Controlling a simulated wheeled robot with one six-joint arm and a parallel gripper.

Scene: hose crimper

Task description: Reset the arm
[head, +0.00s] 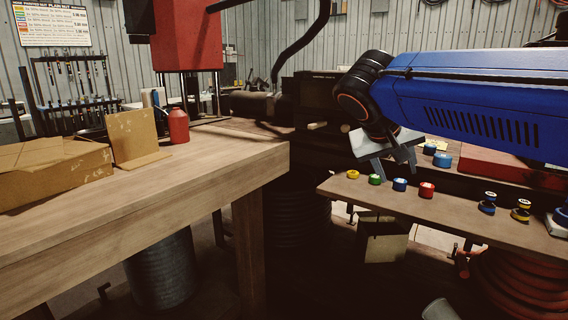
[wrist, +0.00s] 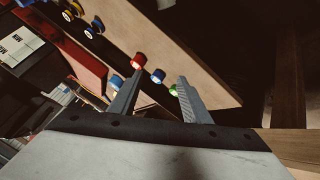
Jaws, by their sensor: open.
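My gripper (head: 388,168) is at the end of my blue arm, on the right side of the head view. Its grey jaws point down and hang above the back edge of the small wooden shelf (head: 450,205). In the wrist view my gripper (wrist: 158,95) shows two fingers spread apart with nothing held between them. Beyond the fingers lie a red die (wrist: 138,61), a blue die (wrist: 158,76) and a green die (wrist: 173,90). The green one is partly hidden by a finger.
On the shelf stand yellow (head: 352,174), green, blue and red round pieces in a row, with spools (head: 488,203) at right. The wooden workbench (head: 200,165) at left holds cardboard boxes (head: 60,170) and a red bottle (head: 179,126). A dark gap separates bench and shelf.

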